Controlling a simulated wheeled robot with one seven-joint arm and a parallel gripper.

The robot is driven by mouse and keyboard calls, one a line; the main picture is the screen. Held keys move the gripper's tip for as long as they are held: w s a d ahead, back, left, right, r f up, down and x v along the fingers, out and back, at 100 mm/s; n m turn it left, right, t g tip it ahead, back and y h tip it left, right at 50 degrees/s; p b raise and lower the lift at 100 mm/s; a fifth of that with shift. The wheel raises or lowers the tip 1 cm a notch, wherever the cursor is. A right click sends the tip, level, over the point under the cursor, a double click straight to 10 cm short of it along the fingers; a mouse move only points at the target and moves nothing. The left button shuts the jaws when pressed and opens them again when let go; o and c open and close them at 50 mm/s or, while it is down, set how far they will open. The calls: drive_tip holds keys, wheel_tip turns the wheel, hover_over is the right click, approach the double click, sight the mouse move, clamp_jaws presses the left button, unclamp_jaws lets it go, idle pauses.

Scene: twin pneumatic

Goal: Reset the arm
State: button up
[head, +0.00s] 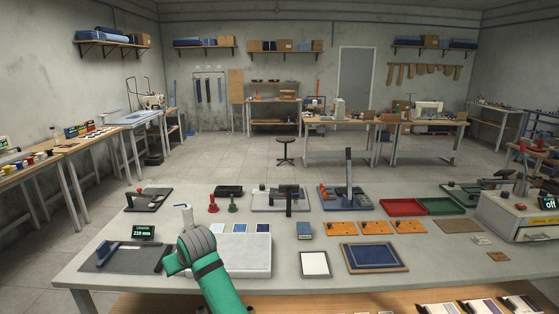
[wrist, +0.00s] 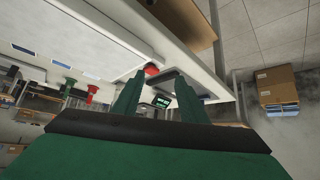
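In the wrist view my gripper (wrist: 158,80) shows two dark green fingers spread apart. Nothing is seen held between them. The wrist picture is strongly tilted, with the table edge running across it. A small green-lit display (wrist: 161,101) shows between the fingers, beyond them.
In the head view a display reading 210 mm (head: 140,232) and a dark plate (head: 95,262) lie left of my arm. A pale slab (head: 255,255) is close on its right. Red (head: 213,204) and green (head: 233,204) handled tools stand behind. Trays and a grey machine (head: 520,215) are further right.

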drive_tip(key=s+f+m+t+y, duration=0.15)
drive_tip(key=s+f, duration=0.25)
drive_tip(key=f, duration=0.4)
drive_tip(key=s+f+m+t+y, duration=0.15)
drive_tip(key=s+f, duration=0.25)
drive_tip(key=f, duration=0.4)
drive_tip(key=s+d+f+m+t+h, duration=0.1)
drive_tip(key=s+d+f+m, duration=0.1)
drive_tip(key=s+d+f, duration=0.45)
drive_tip(key=s+d+f+m+t+h, duration=0.1)
drive_tip(key=s+d+f+m+t, duration=0.15)
drive_tip(key=s, duration=0.65)
drive_tip(key=s+d+f+m+h, duration=0.1)
drive_tip(key=s+d+h, duration=0.1)
drive_tip(key=s+d, duration=0.55)
drive_tip(key=s+d+m+h, duration=0.15)
drive_tip(key=s+d, duration=0.25)
drive_tip(key=s, duration=0.6)
drive_tip(key=s+d+r+n+t+h, duration=0.1)
drive_tip(key=s+d+r, duration=0.3)
drive_tip(key=s, duration=0.3)
drive_tip(key=s+d+r+n+t+h, duration=0.1)
drive_tip(key=s+d+r, duration=0.3)
drive_tip(key=s+r, duration=0.2)
drive_tip(key=shift+s+d+h, duration=0.35)
drive_tip(key=shift+s+d, duration=0.05)
drive_tip(key=shift+s, duration=0.7)
